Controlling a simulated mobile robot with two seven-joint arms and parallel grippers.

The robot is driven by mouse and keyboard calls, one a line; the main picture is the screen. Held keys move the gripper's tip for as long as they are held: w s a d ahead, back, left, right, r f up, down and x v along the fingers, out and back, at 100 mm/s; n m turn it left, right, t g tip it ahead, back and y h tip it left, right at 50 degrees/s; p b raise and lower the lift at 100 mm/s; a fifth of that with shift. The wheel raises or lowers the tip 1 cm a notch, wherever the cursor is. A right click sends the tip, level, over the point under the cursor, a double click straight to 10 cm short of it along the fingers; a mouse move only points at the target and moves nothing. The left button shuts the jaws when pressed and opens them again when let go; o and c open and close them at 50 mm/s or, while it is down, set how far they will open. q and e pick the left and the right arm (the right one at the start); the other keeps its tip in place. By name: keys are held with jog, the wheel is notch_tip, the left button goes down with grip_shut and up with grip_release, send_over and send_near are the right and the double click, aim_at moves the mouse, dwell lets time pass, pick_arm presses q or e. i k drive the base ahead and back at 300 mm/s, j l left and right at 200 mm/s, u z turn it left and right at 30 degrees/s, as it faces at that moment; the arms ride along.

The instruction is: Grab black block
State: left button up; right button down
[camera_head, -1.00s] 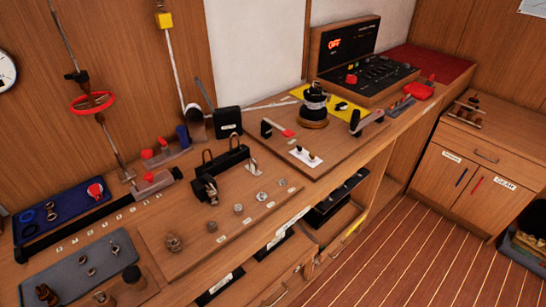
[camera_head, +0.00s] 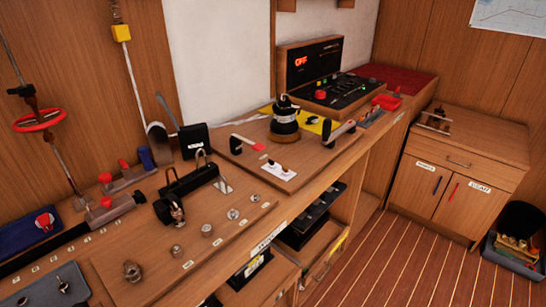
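A black box-shaped block (camera_head: 194,141) stands upright on the bench against the wall, left of centre. A longer black block (camera_head: 190,181) with metal hoops lies in front of it on a wooden board. I cannot tell which of these the task means. Neither of my grippers shows in this view.
A winch (camera_head: 285,122) and a lever handle (camera_head: 340,131) rise from the bench. A control panel (camera_head: 318,75) reads OFF behind them. Below are open shelves with black items. A cabinet (camera_head: 455,180) and a blue crate (camera_head: 512,258) stand right. The striped floor is clear.

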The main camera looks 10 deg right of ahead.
aim_at(308, 122)
jog(key=i+l+u, duration=0.1)
jog(key=l, duration=0.25)
jog(key=i+l, duration=0.25)
jog(key=l, duration=0.15)
jog(key=i+l+u, duration=0.15)
jog(key=l, duration=0.2)
jog(key=i+l, duration=0.15)
jog(key=l, duration=0.25)
jog(key=j+u, duration=0.05)
